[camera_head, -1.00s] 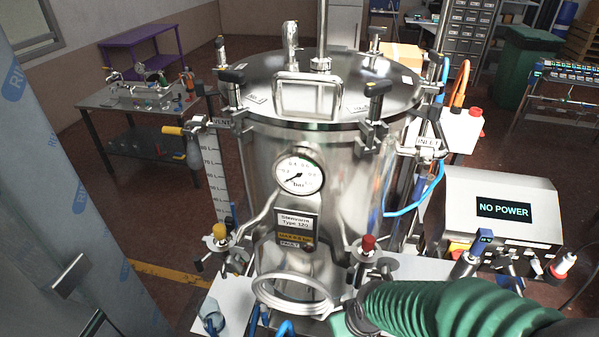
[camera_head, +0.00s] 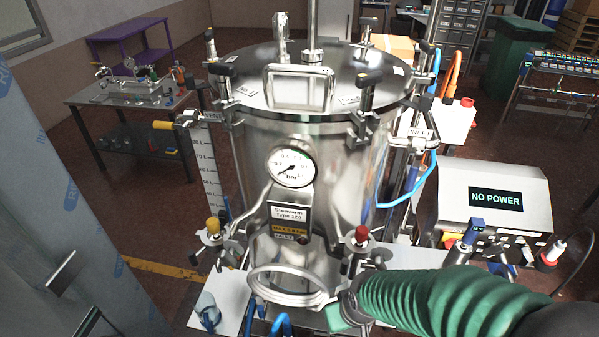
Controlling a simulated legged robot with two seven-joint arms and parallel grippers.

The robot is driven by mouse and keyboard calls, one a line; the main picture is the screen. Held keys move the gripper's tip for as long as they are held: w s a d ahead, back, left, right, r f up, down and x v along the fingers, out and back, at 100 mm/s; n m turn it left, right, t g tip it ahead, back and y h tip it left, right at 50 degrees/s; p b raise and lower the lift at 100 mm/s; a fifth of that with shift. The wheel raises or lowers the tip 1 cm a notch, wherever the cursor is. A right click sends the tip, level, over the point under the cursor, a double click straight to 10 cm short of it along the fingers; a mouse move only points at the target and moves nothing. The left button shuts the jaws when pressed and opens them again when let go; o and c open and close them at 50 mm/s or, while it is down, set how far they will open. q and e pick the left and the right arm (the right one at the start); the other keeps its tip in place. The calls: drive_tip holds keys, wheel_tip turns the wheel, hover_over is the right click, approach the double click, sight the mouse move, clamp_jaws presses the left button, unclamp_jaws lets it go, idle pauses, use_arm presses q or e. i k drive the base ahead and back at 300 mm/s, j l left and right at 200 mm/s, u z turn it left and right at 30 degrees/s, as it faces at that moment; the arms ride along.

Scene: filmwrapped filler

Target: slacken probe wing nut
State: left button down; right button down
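A steel vessel (camera_head: 255,165) with a flat round lid (camera_head: 250,75) stands in the middle. A steel rod (camera_head: 313,25) and a short metal fitting (camera_head: 281,30) rise from the lid. Clamps with black knobs, such as the front right one (camera_head: 368,78), sit around the lid's rim. I cannot make out which part is the probe or its wing nut. A round gauge (camera_head: 292,166) is on the vessel's front. Below it are a yellow-knobbed fitting (camera_head: 213,226) and a red-knobbed fitting (camera_head: 361,234). Neither of my grippers is in view.
A green ribbed hose (camera_head: 430,300) crosses the lower right. A control box (camera_head: 485,190) reading NO POWER stands at right. A film-wrapped panel (camera_head: 70,220) fills the left edge. A small workbench (camera_head: 120,100) stands behind left; floor shows between bench and vessel.

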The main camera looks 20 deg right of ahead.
sight(379, 265)
drive_tip(key=z, duration=1.2)
